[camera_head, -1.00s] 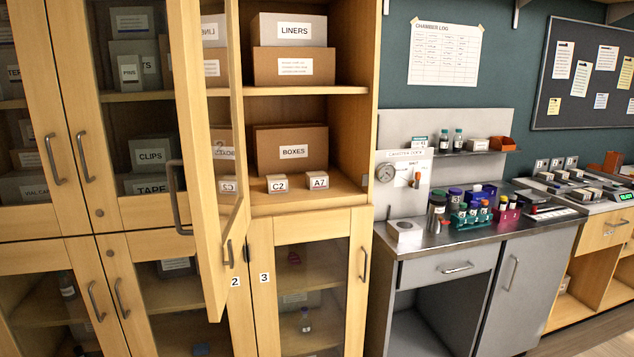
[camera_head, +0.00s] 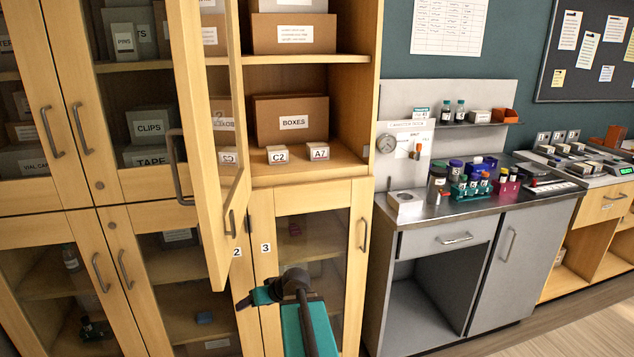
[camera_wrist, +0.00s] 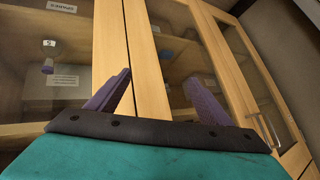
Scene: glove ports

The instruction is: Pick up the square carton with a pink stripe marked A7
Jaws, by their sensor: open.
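The carton marked A7 (camera_head: 318,152) is a small box with a white label. It sits at the front right of the open cabinet's lower shelf. I cannot make out its pink stripe at this size. The carton marked C2 (camera_head: 278,155) stands just left of it, and another small carton (camera_head: 228,157) shows partly behind the open door's glass. My gripper shows in the wrist view (camera_wrist: 156,95), its two purple fingers spread with nothing between them. It faces closed glass cabinet doors. In the head view my arm is low in front of the cabinet, well below the shelf.
The open cabinet door (camera_head: 205,170) juts out left of the cartons. A large box labelled BOXES (camera_head: 290,125) stands behind them. The lower door marked 3 (camera_head: 300,235) is shut. A metal bench (camera_head: 465,212) with bottles and vials stands to the right.

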